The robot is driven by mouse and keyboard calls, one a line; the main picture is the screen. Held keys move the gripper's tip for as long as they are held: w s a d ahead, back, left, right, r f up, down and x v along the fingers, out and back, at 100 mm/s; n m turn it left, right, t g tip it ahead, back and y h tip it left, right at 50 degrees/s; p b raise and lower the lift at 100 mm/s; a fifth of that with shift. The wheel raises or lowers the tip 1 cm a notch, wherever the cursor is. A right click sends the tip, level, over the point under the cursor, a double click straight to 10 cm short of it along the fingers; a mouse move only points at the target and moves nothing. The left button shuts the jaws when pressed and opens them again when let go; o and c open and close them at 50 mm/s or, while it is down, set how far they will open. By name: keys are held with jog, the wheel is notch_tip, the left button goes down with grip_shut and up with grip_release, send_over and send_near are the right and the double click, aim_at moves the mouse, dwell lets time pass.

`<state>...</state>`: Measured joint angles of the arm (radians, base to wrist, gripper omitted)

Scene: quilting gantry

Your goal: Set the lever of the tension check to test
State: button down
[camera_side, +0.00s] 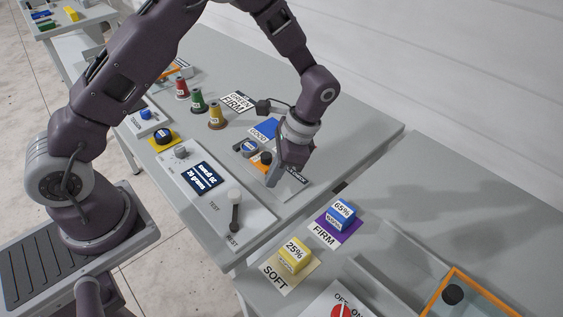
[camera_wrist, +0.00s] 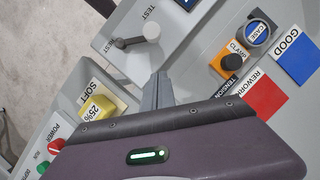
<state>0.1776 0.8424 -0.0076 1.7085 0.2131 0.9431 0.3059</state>
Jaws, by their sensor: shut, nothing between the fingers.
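The tension check is a light grey panel (camera_side: 190,163) with a dark display (camera_side: 199,178) reading 20 grams. The TEST label (camera_side: 214,206) is printed further up the panel. My gripper (camera_side: 272,180) is shut and empty, right of and apart from the lever, beside the orange clamp block (camera_side: 262,160).
The clamp block's black knob (camera_wrist: 232,62) and the blue case button (camera_wrist: 257,32) lie close by my gripper. Yellow (camera_side: 295,254) and blue (camera_side: 341,215) blocks sit on SOFT and FIRM patches. Thread cones stand behind. A gap separates the two tables.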

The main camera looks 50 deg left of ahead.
jog(key=v, duration=0.6)
jog(key=shift+s, duration=0.1)
jog(key=shift+f, duration=0.1)
jog(key=s+a+r+n+t+h, duration=0.1)
jog(key=s+a+r+n+t, duration=0.15)
jog(key=s+r, duration=0.55)
jog(key=s+a+r+n+t+h, duration=0.1)
jog(key=s+r+n+t, duration=0.3)
jog(key=r, duration=0.7)
jog(key=s+t, duration=0.2)
jog(key=s, duration=0.6)
jog(key=shift+s+r+n+t+h, duration=0.15)
jog(key=shift+s+n+t+h, duration=0.05)
jog(key=shift+n+t+h, duration=0.2)
